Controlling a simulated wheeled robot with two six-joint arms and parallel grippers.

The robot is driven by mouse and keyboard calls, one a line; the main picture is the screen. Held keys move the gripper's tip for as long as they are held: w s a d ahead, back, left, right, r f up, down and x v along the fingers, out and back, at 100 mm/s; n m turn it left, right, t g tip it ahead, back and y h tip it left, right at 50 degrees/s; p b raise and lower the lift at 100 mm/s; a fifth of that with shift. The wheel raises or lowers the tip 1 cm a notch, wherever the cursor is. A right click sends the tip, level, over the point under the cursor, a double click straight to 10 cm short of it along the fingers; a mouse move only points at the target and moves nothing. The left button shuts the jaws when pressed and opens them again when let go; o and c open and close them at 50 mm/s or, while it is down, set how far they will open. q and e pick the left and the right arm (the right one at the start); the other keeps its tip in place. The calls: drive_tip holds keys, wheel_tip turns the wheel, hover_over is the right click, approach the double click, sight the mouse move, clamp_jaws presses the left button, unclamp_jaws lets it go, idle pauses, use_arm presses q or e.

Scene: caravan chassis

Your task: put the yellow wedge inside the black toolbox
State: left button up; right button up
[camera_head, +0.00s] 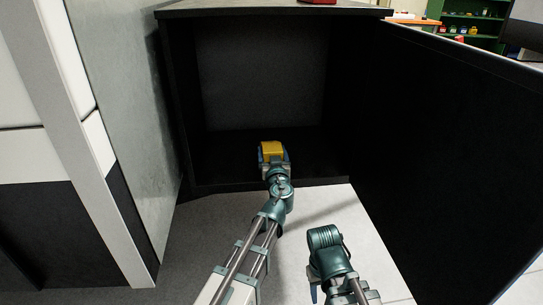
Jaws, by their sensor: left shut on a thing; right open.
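The yellow wedge (271,150) shows in the head view, at the front of the black toolbox's dark opening. My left gripper (272,158) is shut on the wedge and reaches in over the box's front lower edge. The black toolbox (268,188) is a large open box with dark inner walls and a bare floor. I cannot tell whether the wedge touches that floor. My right gripper (314,290) is low in the view, outside the box, and open; its fingers are mostly hidden by its own arm.
A large black panel (450,150) stands along the right side of the opening. A grey metal panel (130,110) and a white post (75,130) stand close on the left. A red object (318,2) lies on the box top. Green shelves (475,20) are far behind.

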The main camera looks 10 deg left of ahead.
use_arm(q)
drive_tip(key=x, duration=0.5)
drive_tip(key=shift+d+f, duration=0.25)
wheel_tip(320, 180, down, 4)
drive_tip(key=b, duration=0.4)
drive_tip(key=shift+r, duration=0.3)
drive_tip(key=shift+f, duration=0.15)
drive_tip(key=o, duration=1.5)
drive_tip(key=shift+r, duration=0.25)
drive_tip(key=v, duration=1.2)
